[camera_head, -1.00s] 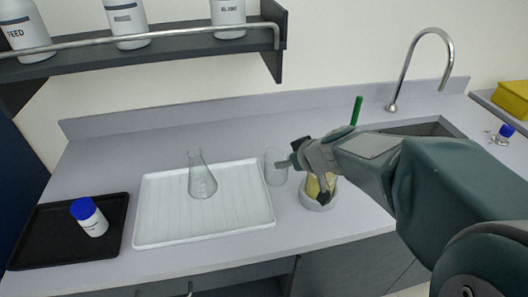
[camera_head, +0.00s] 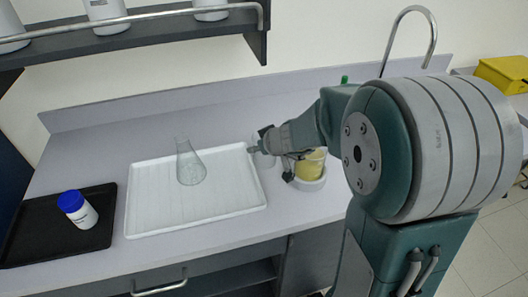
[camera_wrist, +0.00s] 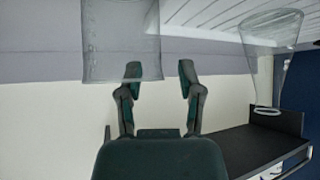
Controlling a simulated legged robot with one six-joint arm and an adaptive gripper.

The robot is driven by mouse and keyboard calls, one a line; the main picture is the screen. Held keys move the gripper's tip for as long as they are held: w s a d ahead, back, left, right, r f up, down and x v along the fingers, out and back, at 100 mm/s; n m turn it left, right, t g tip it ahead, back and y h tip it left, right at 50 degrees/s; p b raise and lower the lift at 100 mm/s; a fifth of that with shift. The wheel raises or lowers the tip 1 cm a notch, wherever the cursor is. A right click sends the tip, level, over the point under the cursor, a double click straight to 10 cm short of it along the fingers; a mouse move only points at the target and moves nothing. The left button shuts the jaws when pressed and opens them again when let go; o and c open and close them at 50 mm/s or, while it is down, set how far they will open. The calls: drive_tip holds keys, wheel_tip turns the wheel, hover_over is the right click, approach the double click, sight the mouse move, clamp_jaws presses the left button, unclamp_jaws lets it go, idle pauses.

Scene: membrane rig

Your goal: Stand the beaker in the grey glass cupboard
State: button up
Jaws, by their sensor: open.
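The beaker, a clear straight-walled glass (camera_wrist: 120,40), shows upside down in the wrist view, just beyond my finger tips and more toward the left finger. In the head view it is largely hidden by my gripper (camera_head: 262,145), at the right end of the white tray. My gripper also shows in the wrist view (camera_wrist: 160,75); its fingers are apart with nothing clearly between them. A grey under-bench cupboard with an open shelf space (camera_head: 240,279) shows at the bottom of the head view; I cannot tell whether it is the glass cupboard.
A conical flask (camera_head: 189,166) stands on the white ribbed tray (camera_head: 145,222). A vessel of yellow liquid (camera_head: 311,165) stands right of my gripper. A blue-capped bottle (camera_head: 77,209) is on a black tray (camera_head: 50,250). A railed shelf (camera_head: 150,32) with white bottles hangs above.

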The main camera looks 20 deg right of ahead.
drive_tip(key=shift+w+a+f, duration=0.2)
drive_tip(key=shift+w+f, duration=0.3)
clamp_jaws()
drive_tip(key=shift+r, duration=0.1)
